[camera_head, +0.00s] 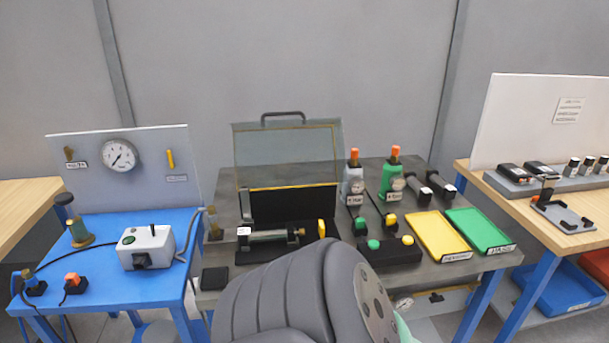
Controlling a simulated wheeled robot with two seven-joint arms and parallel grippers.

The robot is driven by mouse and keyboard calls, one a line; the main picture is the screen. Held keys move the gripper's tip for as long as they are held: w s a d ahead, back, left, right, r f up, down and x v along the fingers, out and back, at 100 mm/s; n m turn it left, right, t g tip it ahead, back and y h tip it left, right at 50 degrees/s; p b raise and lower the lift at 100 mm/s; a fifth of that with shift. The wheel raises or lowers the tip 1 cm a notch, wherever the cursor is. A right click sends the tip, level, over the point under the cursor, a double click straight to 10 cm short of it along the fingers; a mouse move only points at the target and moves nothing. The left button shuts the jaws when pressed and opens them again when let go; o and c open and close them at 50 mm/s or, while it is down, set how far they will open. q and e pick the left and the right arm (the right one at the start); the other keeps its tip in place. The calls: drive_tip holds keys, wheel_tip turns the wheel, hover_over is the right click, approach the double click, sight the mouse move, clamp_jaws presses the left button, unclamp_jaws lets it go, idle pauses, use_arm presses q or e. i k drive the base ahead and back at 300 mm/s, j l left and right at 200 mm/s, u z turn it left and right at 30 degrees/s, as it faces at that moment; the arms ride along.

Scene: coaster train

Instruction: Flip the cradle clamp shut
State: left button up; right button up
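A metal cylinder (268,235) lies across a black fixture on the middle bench, which looks like the cradle. A yellow upright piece (321,229) stands at the cylinder's right end and may be the clamp handle. Whether the clamp is open or shut is too small to tell. A clear hinged cover (285,158) with a dark handle stands raised behind the fixture. One of my grey arm links fills the bottom middle and hides the area just in front of the fixture's right side. Neither gripper shows.
A black button box (390,252) sits right of the fixture, beside a yellow tray (437,234) and a green tray (478,230). Two bottles with orange tops stand behind. A blue table (100,265) with a gauge panel is at left, a wooden bench (490,192) at right.

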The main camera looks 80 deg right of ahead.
sight(245, 190)
drive_tip(key=z, duration=2.45)
